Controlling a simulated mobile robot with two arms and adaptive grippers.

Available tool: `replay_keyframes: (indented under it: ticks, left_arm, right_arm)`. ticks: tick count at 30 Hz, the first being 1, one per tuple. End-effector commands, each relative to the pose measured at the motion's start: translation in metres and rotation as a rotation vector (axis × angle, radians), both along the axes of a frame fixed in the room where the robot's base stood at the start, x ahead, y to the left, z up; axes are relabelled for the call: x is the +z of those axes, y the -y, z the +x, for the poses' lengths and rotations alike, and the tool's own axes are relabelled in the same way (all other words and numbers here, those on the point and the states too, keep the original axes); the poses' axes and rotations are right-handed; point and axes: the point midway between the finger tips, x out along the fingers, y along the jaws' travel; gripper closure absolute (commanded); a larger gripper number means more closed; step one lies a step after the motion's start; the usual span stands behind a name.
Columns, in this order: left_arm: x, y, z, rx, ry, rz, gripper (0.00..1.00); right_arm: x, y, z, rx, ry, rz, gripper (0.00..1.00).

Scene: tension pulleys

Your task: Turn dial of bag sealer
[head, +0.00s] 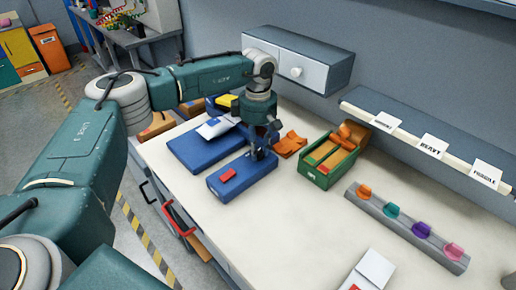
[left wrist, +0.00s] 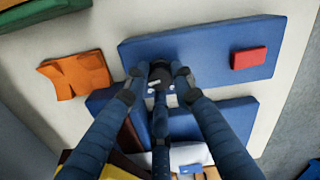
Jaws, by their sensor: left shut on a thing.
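The bag sealer (head: 236,181) is a blue block on the pale worktop, with a red part (head: 228,175) at its near-left end. In the left wrist view the blue block (left wrist: 205,62) spans the top, with the red part (left wrist: 248,58) at right. The dial (left wrist: 160,76) is a small dark round knob near the other end, partly hidden by my fingers. My left gripper (head: 262,150) points down over that end. In the left wrist view its fingertips (left wrist: 158,84) are closed in around the dial. My right gripper is not in view.
A larger blue slab (head: 192,152) with a white item on it lies just behind. An orange piece (head: 290,144) and a green-orange box (head: 322,176) stand close at right. A grey rail (head: 405,232) holds several coloured pieces. The front worktop is mostly clear.

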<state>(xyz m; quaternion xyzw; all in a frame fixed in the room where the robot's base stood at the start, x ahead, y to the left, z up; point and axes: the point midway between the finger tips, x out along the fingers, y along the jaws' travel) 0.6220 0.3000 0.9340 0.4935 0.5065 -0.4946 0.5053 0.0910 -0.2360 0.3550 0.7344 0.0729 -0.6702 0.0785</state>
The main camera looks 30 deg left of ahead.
Motion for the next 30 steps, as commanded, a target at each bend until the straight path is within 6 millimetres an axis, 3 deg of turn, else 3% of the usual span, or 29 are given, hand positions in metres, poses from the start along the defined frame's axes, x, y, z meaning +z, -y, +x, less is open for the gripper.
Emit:
replay_keyframes:
  ticks: [30]
  left_arm:
    - [0.0025,-0.0005,0.0015,0.962,0.005,-0.001,1.0]
  right_arm:
    - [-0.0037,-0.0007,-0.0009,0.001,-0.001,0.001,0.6]
